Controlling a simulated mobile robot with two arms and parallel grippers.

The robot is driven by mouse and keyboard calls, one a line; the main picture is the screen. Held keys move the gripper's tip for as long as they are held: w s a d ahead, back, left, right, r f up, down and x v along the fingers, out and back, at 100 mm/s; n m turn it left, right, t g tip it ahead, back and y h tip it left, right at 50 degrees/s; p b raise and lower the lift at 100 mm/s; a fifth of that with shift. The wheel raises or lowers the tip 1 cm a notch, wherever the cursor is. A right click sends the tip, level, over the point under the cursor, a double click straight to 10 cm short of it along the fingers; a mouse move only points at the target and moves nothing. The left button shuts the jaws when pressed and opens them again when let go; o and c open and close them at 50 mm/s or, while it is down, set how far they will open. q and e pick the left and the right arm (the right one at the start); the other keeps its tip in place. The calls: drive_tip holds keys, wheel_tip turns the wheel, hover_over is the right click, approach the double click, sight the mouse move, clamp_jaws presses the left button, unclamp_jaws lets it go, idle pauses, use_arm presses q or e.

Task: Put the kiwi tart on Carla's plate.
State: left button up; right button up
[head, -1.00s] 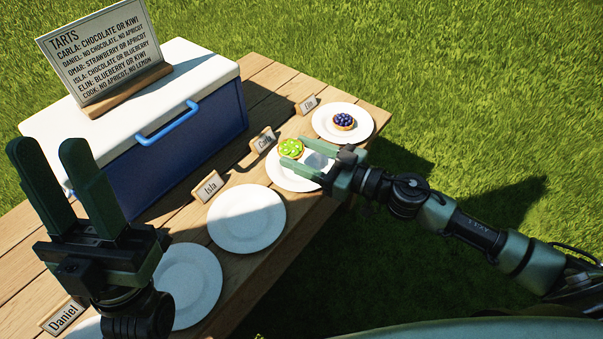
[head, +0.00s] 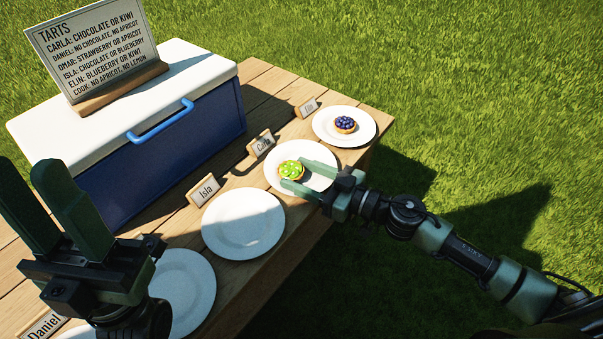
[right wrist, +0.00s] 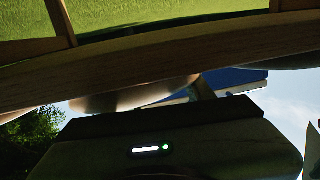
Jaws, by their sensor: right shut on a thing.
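The kiwi tart (head: 290,170), green-topped with a golden crust, is at my right gripper (head: 306,177). That gripper is shut on it, with a finger on either side. The tart is over the left-middle part of Carla's plate (head: 319,181), a round white plate behind which the Carla card (head: 261,143) stands. I cannot tell whether the tart touches the plate. My left gripper (head: 42,185) is open and empty at the left, in front of the cooler. The right wrist view is mostly dark, and the tart cannot be made out there.
A blueberry tart (head: 345,124) sits on the far plate (head: 325,134). Isla's plate (head: 243,223) is empty. A blue cooler (head: 170,140) bears the tart sign (head: 95,50). Daniel's card (head: 42,325) stands at the lower left. Grass lies beyond the table (head: 265,85).

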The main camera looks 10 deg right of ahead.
drive_tip(key=shift+f, duration=0.4)
